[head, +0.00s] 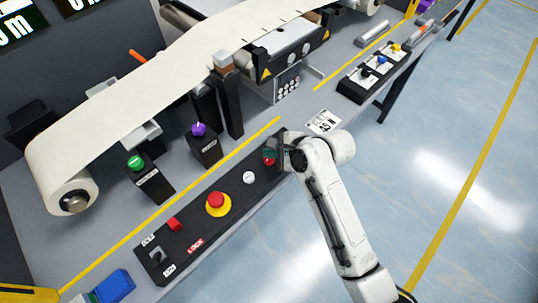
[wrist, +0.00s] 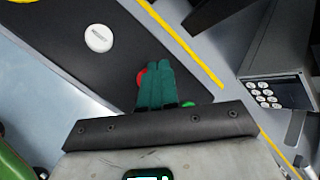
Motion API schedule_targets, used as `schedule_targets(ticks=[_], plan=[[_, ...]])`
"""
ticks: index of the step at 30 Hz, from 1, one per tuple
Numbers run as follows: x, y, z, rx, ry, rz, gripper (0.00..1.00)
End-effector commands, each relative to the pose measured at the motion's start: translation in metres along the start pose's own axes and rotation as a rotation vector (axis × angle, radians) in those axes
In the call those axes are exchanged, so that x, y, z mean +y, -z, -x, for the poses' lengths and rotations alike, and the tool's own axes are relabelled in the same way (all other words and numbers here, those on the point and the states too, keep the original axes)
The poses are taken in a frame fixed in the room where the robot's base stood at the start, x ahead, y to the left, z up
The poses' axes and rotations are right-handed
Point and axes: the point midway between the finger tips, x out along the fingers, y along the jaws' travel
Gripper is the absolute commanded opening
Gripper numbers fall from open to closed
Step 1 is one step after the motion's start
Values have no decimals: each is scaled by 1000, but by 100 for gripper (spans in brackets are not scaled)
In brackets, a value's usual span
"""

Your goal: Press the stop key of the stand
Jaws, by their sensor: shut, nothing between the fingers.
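The stand is a long black control panel (head: 232,192) along the table's front edge. Its small red button, likely the stop key (head: 269,160), is at the right part of the panel; its label cannot be read. In the wrist view the red button (wrist: 140,78) shows partly, its right side hidden by my fingers. My gripper (wrist: 155,67) is shut and empty, with its green fingertips together over or just beside the red button. In the head view my gripper (head: 281,153) is at the panel's right end. I cannot tell whether it touches the button.
A white button (head: 249,177), labelled RESET in the wrist view, and a red mushroom button (head: 216,200) on yellow are left of the gripper. A green button (wrist: 188,104) is partly hidden beside my fingers. A keypad (wrist: 265,95) stands at right. The floor right of the table is clear.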

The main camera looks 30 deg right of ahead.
Motion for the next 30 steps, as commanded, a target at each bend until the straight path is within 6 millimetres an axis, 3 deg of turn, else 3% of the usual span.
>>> schedule_targets(ticks=[11, 30], plan=[[-2, -2, 2, 0, 0, 0, 0], [-26, -26, 35, 0, 1, 0, 0]])
